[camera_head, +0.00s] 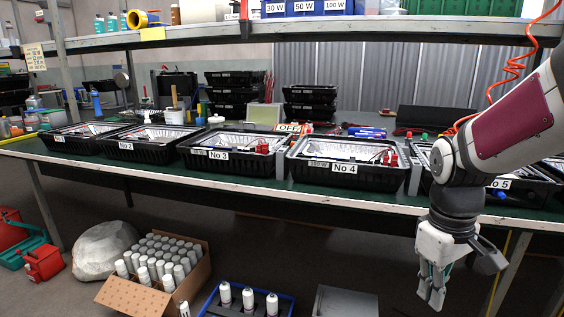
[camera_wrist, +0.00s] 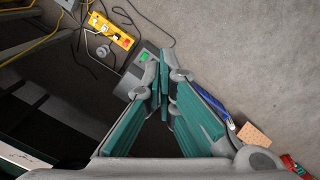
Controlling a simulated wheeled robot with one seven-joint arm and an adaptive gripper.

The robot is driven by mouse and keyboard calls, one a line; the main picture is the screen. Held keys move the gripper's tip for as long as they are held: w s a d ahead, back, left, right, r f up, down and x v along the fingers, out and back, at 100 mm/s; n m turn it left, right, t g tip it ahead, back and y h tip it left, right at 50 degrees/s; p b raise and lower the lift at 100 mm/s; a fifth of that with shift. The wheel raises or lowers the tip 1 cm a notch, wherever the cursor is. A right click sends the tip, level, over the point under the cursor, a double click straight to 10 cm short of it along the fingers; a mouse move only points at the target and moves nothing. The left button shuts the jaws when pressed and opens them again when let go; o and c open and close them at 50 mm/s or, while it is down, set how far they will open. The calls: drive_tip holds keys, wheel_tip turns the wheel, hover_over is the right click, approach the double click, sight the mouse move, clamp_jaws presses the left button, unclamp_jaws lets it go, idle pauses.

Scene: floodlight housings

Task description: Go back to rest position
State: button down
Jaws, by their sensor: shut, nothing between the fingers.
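My gripper (camera_head: 432,296) hangs down at the lower right of the head view, in front of the table's front edge and below its top. It is shut and empty. In the wrist view my gripper (camera_wrist: 164,88) points at the floor, with its green-lined fingers meeting near the middle. My arm comes in from the right edge of the head view and hides part of the table behind it.
Black floodlight housings stand on the green table, among them No 3 (camera_head: 224,155), No 4 (camera_head: 348,168) and No 5 (camera_head: 512,187). A carton of bottles (camera_head: 128,296) and a blue crate (camera_head: 207,306) are on the floor. A yellow power strip (camera_wrist: 112,31) and cables lie below my gripper.

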drive_tip(key=s+a+r+m, duration=0.2)
drive_tip(key=s, duration=0.6)
drive_tip(key=s+a+r+m, duration=0.1)
drive_tip(key=s+a+r, duration=0.15)
drive_tip(key=s, duration=0.55)
drive_tip(key=s+a+r+m, duration=0.2)
drive_tip(key=s+a, duration=0.1)
drive_tip(key=s, duration=0.4)
wheel_tip(320, 180, up, 33)
drive_tip(key=d+t+p, duration=0.1)
drive_tip(key=t+p, duration=0.3)
drive_tip(key=p, duration=2.7)
drive_tip(key=shift+s+f+n+y+p, duration=0.15)
drive_tip(key=shift+n+y+p, duration=0.15)
